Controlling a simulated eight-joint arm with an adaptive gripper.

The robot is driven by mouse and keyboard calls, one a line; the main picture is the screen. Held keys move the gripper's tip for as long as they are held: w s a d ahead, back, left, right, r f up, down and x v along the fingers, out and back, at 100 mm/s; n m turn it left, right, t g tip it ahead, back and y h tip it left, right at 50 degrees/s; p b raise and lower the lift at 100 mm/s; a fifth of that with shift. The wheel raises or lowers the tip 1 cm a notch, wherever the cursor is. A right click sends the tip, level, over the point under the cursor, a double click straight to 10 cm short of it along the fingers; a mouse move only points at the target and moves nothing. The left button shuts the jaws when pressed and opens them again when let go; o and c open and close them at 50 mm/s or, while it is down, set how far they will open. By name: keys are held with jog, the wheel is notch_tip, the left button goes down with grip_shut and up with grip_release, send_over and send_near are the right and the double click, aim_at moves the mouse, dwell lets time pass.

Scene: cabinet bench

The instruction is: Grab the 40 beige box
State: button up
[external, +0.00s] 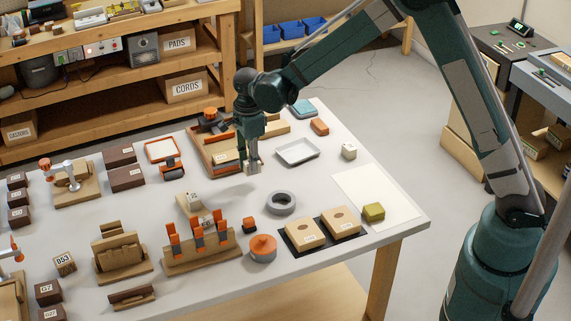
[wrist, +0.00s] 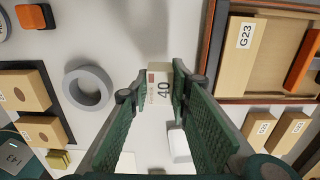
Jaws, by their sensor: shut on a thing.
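The beige box marked 40 (wrist: 160,76) is between the fingertips of my gripper (wrist: 162,92) in the wrist view, with its label facing the camera. In the external view, my gripper (external: 252,160) points down over the middle of the white table. It is shut on the box (external: 253,169), which shows as a small pale block at the fingertips. The box appears held above the table top, though the exact gap is hard to tell.
A grey ring (external: 281,202) and a clamp rack with orange handles (external: 200,248) stand toward the front. A wooden tray with an orange edge (external: 205,151) lies behind my gripper. A white tray (external: 297,152) is to the right. Two boxes on a black mat (external: 291,247) sit near the front edge.

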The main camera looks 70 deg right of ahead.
jog(key=shift+r+p, duration=0.3)
jog(key=shift+r, duration=2.3)
jog(key=shift+d, duration=0.1)
